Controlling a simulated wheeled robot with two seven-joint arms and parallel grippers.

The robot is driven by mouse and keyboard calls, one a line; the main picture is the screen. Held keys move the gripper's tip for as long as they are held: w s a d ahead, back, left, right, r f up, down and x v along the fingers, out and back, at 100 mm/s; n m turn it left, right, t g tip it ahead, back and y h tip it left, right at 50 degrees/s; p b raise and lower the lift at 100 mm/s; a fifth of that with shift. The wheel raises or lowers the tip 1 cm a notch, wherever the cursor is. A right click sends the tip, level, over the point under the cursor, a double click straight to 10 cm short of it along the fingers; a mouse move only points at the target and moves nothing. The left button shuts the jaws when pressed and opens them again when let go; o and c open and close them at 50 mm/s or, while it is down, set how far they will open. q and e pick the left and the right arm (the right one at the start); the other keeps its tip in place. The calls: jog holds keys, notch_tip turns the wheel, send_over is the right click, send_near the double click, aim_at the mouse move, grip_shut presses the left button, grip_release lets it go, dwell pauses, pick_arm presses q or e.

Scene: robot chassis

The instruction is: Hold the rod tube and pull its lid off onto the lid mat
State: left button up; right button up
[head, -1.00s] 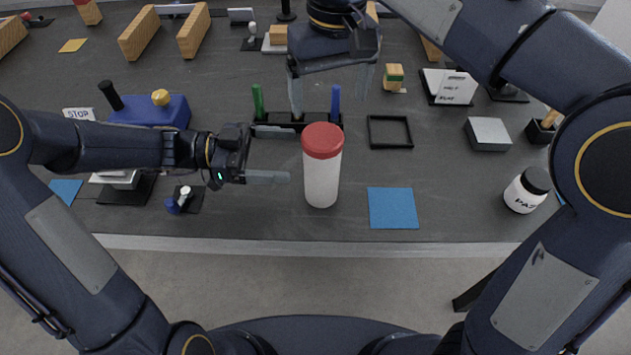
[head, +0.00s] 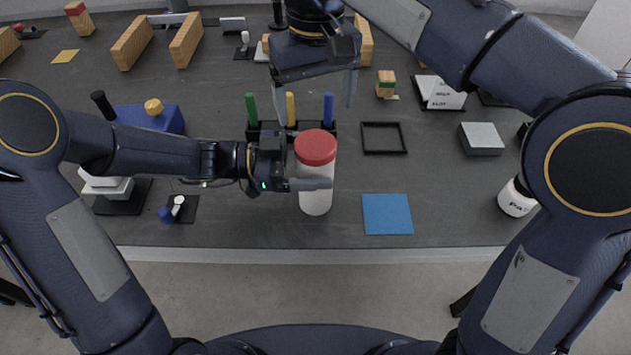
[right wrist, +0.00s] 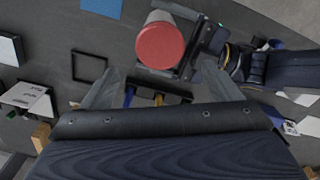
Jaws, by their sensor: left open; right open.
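The rod tube (head: 315,203) is a white upright cylinder on the dark table, with a red lid (head: 316,147) on top. The lid also shows from above in the right wrist view (right wrist: 160,46). My left gripper (head: 312,178) is open, its fingers around the upper part of the white body, just below the lid; one finger crosses in front of it. My right gripper (head: 315,98) is open and empty, above and behind the tube, its fingers pointing down. The blue square (head: 388,214), which looks like the lid mat, lies flat to the right of the tube and is bare.
A dark rack (head: 262,132) with green, yellow and blue rods stands just behind the tube. A black square frame (head: 384,138) lies behind the mat. A grey block (head: 481,138) and a white jar (head: 515,199) are at the right. The table's front edge is near the tube.

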aim_at(315, 141)
pick_arm(q)
jog(key=c, duration=1.4)
jog(key=shift+c, duration=0.4)
pick_arm(e)
jog(key=shift+o, duration=0.8)
notch_tip(315, 141, up, 4)
jog(key=shift+w+a+n, duration=0.1)
jog(key=shift+n, duration=0.9)
notch_tip(315, 141, down, 12)
jog(key=shift+r, duration=0.15)
jog(key=c, duration=1.2)
jog(key=shift+r, duration=0.25)
